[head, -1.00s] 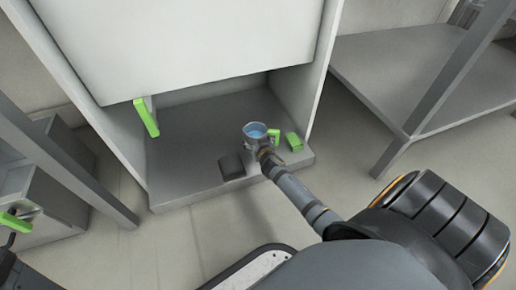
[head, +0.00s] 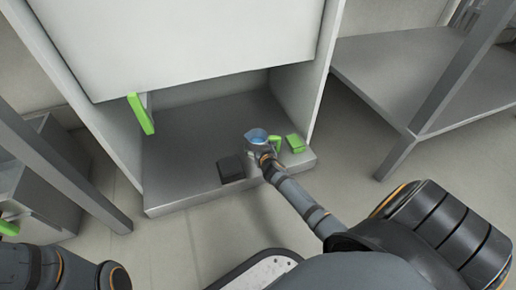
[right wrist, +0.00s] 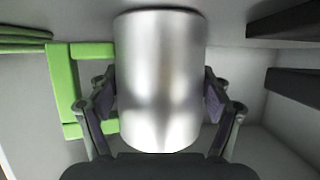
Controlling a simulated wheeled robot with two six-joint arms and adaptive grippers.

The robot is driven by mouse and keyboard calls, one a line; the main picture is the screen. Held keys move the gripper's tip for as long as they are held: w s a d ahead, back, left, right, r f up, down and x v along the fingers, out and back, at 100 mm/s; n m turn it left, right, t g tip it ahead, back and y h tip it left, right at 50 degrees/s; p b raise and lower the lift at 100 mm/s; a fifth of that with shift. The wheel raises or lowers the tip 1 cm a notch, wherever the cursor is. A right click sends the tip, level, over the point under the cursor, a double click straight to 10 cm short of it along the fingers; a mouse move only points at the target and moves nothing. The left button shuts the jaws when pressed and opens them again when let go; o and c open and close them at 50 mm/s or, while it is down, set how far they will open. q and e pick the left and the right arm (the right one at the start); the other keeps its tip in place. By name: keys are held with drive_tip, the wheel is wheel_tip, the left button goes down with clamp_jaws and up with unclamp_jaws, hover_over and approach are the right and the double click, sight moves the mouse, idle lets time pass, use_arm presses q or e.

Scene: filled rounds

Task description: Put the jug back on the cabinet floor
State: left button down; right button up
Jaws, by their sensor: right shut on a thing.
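The jug (head: 256,136) is a metal vessel with a green handle (head: 275,145) and blue liquid inside. It is upright over the front part of the grey cabinet floor (head: 185,150). I cannot tell whether its base touches the floor, because my arm hides it. My right gripper (head: 262,158) is shut on the jug from the front. In the right wrist view the jug's shiny body (right wrist: 160,80) stands between the two fingers, with the green handle (right wrist: 65,90) to the left.
Side walls bound the opening; floor farther left is clear.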

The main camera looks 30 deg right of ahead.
drive_tip(key=shift+r, duration=0.1)
drive_tip(key=o, duration=1.7)
